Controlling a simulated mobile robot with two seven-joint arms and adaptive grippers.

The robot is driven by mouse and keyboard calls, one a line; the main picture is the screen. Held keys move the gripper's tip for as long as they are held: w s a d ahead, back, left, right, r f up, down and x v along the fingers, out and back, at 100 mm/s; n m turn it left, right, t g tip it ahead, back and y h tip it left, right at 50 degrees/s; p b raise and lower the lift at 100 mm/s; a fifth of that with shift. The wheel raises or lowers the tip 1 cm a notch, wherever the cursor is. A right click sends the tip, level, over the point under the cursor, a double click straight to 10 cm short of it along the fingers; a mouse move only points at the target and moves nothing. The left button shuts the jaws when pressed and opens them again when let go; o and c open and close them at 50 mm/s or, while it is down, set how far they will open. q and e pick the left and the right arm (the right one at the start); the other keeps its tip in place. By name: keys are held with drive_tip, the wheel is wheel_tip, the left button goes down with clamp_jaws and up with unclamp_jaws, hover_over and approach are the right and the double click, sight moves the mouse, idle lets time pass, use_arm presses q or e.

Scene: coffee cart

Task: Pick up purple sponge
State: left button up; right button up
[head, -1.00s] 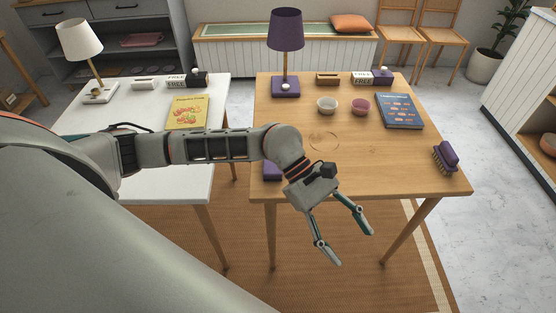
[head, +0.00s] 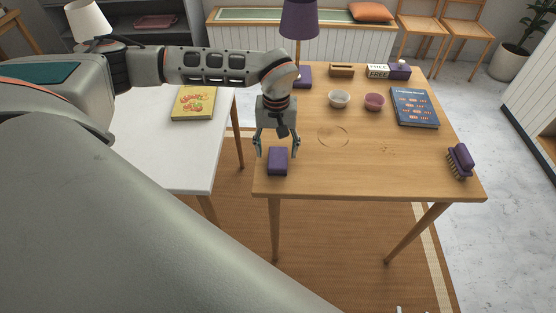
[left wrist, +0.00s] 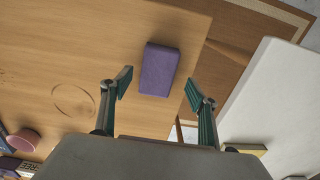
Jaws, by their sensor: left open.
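The purple sponge (head: 278,161) is a small block lying on the wooden table (head: 360,172) near its front left corner. In the left wrist view the sponge (left wrist: 159,69) lies just beyond the fingertips, between their lines. My left gripper (head: 277,151) is open and points down just behind and above the sponge, its fingers spread to either side. It also shows in the left wrist view (left wrist: 158,85), with nothing between its fingers. Whether the fingertips touch the sponge cannot be told.
A purple brush (head: 460,160) lies at the table's right edge. A white bowl (head: 339,99), a pink bowl (head: 374,102) and a blue book (head: 414,107) sit farther back. A purple lamp (head: 299,20) stands behind my arm. The table's front middle is clear.

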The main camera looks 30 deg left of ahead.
sight(278, 157)
use_arm(q)
drive_tip(key=shift+w+d+f, duration=0.1)
drive_tip(key=shift+d+f, duration=0.05)
drive_tip(key=shift+f, duration=1.7)
drive_tip(key=c, duration=1)
drive_tip(key=shift+r, duration=0.1)
wheel_tip(278, 157, up, 20)
drive_tip(key=p, duration=0.1)
drive_tip(key=shift+o, duration=0.3)
drive_tip(key=shift+c, duration=0.7)
